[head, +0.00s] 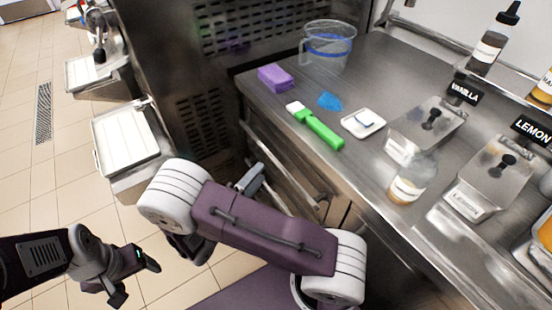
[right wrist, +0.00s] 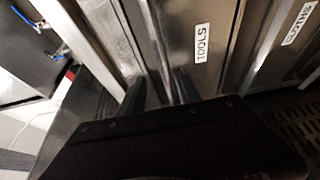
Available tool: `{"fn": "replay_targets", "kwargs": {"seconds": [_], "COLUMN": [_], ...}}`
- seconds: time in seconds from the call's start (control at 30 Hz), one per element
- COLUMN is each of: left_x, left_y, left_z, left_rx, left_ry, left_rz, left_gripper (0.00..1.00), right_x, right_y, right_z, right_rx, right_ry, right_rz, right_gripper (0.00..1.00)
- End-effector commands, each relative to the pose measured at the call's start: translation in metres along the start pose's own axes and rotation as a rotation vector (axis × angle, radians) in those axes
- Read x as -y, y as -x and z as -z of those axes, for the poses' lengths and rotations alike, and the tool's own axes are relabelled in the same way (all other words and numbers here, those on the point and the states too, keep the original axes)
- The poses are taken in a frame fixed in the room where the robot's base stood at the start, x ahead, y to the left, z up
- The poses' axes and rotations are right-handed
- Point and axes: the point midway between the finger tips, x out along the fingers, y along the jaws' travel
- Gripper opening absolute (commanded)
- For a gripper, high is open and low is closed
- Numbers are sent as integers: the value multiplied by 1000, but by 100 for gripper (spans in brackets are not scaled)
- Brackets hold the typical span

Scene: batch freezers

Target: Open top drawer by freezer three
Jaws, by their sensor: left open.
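The drawer unit (head: 283,172) stands under the steel counter, with a bar handle visible on its front. In the right wrist view a drawer front labelled TOOLS (right wrist: 205,70) fills the middle, with a second labelled front (right wrist: 283,55) to its right. The drawers look closed. My right gripper (right wrist: 160,88) has its two dark fingers apart, close to the bright metal strip beside the TOOLS front. I cannot tell whether they touch it. In the head view my right arm hides part of the drawers. My left gripper (head: 136,278) is open and empty above the floor at the lower left.
The counter holds a clear jug (head: 327,48), a purple block (head: 275,77), a green-handled tool (head: 322,132), a white dish (head: 363,123), a bottle (head: 408,184) and steel bins. A freezer (head: 207,110) stands beside the counter. Open tiled floor (head: 50,190) lies to the left.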

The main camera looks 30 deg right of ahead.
Motion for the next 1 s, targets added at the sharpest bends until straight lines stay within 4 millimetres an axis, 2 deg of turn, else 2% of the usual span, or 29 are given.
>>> {"fn": "replay_targets", "kwargs": {"seconds": [0.1, 0.3, 0.47, 0.7, 0.73, 0.8, 0.87, 1.0], "left_x": [0, 0, 0, 0, 0, 0, 0, 0], "left_y": [-5, -9, -10, -9, -9, -9, -9, -10], "left_z": [0, -1, -1, -1, -1, -1, -1, -1], "left_rx": [0, 0, 0, 0, 0, 0, 0, 0], "left_ry": [0, 0, 0, 0, 0, 0, 0, 0], "left_rz": [0, 0, 0, 0, 0, 0, 0, 0], "left_gripper": [72, 72, 72, 72, 72, 72, 72, 72], "right_x": [2, 2, 1, 1, 1, 1, 1, 1], "right_y": [-26, -64, -78, -79, -79, -79, -79, -79], "right_z": [-2, -3, -2, -2, -2, -2, -2, -2], "right_rx": [9, 9, 5, 4, 4, 4, 4, 4], "right_ry": [2, 1, 2, 2, 2, 2, 2, 2], "right_rz": [1, 2, 2, 2, 2, 2, 2, 2], "right_gripper": [40, 40, 40, 40, 34, 15, 0, 0]}}
